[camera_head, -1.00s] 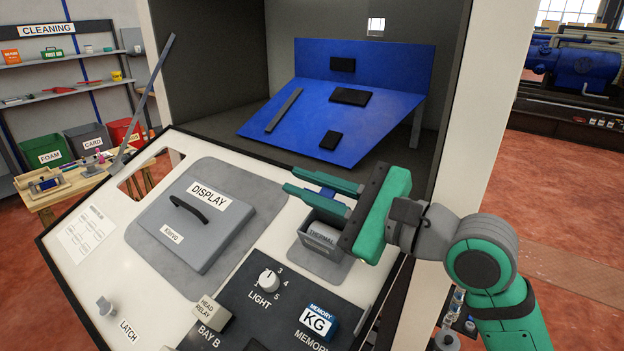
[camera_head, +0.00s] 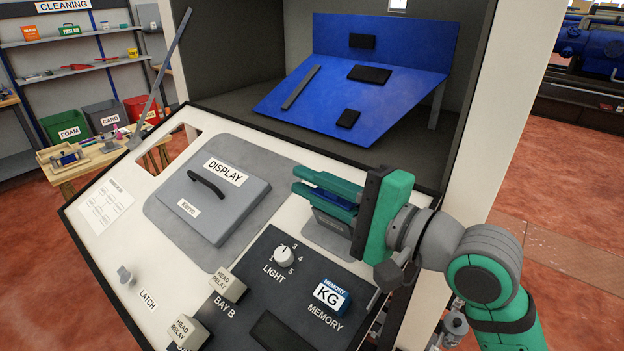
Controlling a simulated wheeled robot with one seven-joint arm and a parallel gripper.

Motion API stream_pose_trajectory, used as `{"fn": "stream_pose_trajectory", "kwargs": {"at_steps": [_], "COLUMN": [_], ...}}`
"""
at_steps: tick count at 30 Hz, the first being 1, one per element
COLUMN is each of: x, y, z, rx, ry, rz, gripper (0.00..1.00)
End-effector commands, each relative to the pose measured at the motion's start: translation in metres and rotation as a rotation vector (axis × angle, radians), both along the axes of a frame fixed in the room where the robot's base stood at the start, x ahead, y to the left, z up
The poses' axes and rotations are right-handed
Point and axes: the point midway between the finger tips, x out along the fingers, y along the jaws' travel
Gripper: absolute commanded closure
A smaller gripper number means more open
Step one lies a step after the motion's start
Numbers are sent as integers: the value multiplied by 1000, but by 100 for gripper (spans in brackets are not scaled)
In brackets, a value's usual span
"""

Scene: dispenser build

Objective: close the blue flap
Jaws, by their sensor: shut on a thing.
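My gripper (camera_head: 327,194), with green fingers, is over the grey thermal box on the right side of the white panel (camera_head: 128,248). Its jaws are shut on the blue flap (camera_head: 332,197). Only a thin blue strip of the flap shows between the fingers, so its exact angle is hard to tell. The grey thermal box (camera_head: 331,224) is mostly hidden below the fingers, and its label and opening are covered.
The grey display cover (camera_head: 213,205) with a black handle lies left of my gripper. The light knob (camera_head: 283,256), memory block (camera_head: 331,298) and head relay block (camera_head: 228,282) stand in front. A sloped blue board (camera_head: 340,90) with black blocks is in the cabinet behind.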

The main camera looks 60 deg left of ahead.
Motion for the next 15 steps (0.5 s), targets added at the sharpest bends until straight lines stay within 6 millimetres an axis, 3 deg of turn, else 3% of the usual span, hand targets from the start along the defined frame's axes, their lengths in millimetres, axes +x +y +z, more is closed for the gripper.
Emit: {"fn": "stream_pose_trajectory", "kwargs": {"at_steps": [15], "x": [-1], "y": [0], "z": [-1], "rx": [15], "ry": [-37], "rz": [0], "gripper": [100]}}
